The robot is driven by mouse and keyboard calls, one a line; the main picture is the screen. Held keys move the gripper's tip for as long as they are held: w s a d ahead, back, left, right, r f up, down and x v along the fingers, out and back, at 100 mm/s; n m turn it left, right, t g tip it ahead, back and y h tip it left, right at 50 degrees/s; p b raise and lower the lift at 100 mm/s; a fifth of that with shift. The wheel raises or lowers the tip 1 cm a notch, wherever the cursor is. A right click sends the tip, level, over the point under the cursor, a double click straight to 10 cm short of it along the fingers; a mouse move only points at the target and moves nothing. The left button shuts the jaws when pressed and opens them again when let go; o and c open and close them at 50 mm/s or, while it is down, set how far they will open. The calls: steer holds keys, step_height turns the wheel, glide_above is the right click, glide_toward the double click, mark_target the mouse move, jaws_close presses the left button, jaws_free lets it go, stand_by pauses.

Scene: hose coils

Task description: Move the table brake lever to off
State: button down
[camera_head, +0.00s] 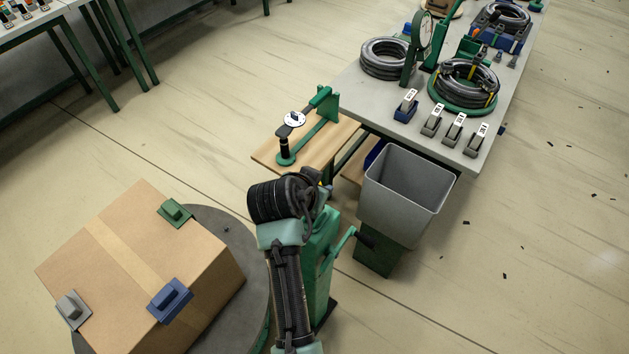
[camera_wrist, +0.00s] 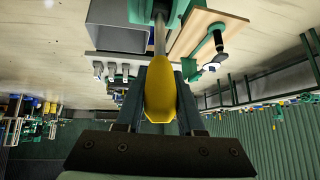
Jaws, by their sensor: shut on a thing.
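The brake lever shows in the wrist view as a yellow grip (camera_wrist: 160,100) on a grey rod that runs up toward a green part at the top edge. My gripper (camera_wrist: 165,72) is shut on the yellow grip, with one dark finger on each side. The turntable (camera_head: 248,262) is a dark round top at the lower left. I cannot read any on or off marking.
A cardboard box (camera_head: 110,240) with green, blue and grey clamps sits on the turntable. A grey bin (camera_head: 405,190) stands right of my wrist. Beyond are a wooden shelf (camera_head: 330,145) with a green stand and a grey table (camera_head: 375,110) with hose coils. The floor at right is open.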

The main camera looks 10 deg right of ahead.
steer(key=shift+w+r, duration=0.1)
steer(key=shift+w, duration=0.05)
stand_by(0.3)
steer(key=c, duration=0.5)
jaws_free()
steer(key=shift+c, duration=0.2)
steer(key=b+v, duration=0.2)
steer(key=v, duration=1.1)
steer(key=shift+d+b, duration=0.2)
steer(key=shift+b, duration=0.15)
steer(key=shift+w+r, duration=0.1)
